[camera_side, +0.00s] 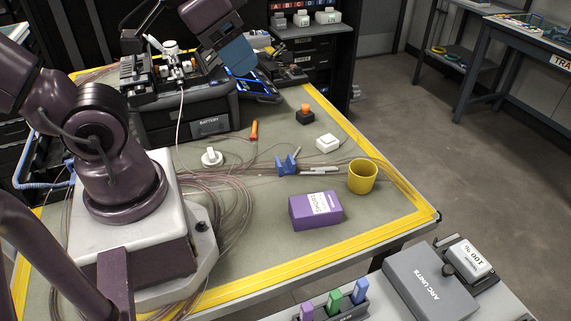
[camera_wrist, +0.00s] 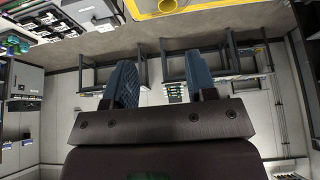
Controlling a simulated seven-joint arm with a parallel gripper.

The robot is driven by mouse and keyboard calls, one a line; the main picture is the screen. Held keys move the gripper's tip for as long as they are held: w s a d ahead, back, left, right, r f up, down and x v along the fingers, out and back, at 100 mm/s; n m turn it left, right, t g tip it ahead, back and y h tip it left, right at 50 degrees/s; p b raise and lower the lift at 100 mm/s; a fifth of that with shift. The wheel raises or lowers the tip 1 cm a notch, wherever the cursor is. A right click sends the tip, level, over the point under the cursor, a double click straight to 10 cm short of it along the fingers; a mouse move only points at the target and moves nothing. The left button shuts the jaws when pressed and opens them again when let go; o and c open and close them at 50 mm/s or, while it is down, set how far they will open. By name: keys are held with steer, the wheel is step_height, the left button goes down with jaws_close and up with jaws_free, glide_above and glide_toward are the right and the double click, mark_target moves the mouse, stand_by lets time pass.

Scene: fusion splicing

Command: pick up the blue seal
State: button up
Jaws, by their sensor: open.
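The blue seal (camera_side: 360,290) stands upright in a dark rack at the bottom of the side view, at the right end of a row with a green seal (camera_side: 334,301) and a purple seal (camera_side: 306,311). My gripper (camera_side: 238,55) is at the top of the side view, near the splicing machine and far from the blue seal. In the wrist view my gripper (camera_wrist: 160,75) shows two blue-grey fingers spread apart with nothing between them. The blue seal cannot be made out in the wrist view.
A grey case (camera_side: 428,285) lies right of the rack. Loose fibre coils lie near my base. The table's front right is fairly clear.

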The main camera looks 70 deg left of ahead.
steer(key=o, duration=0.3)
steer(key=shift+o, duration=0.2)
